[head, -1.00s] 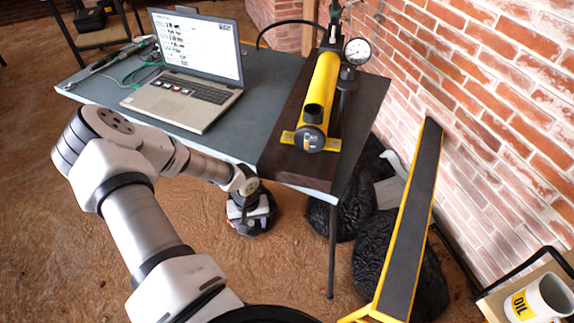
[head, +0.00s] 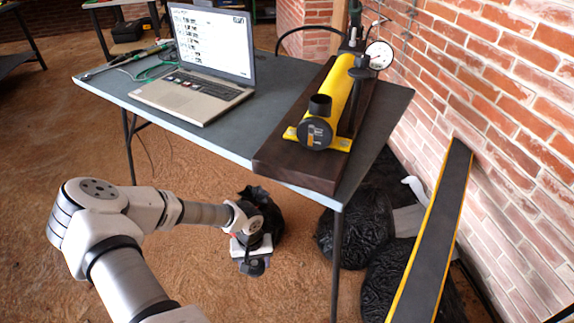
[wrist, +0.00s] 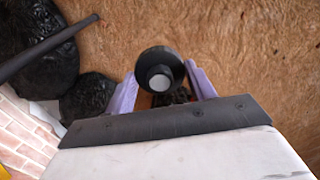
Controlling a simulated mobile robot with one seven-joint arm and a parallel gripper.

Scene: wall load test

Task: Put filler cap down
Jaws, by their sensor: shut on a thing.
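In the head view my gripper (head: 252,258) hangs low over the brown floor, left of and below the near table edge. The cap's outline is hard to make out there.
The grey table (head: 150,105) holds an open laptop (head: 205,70), cables and a pressure gauge (head: 379,55). Black bags (head: 357,232) lie under its right side. A yellow-edged dark plank (head: 437,235) leans by the brick wall (head: 500,90). The floor at left is clear.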

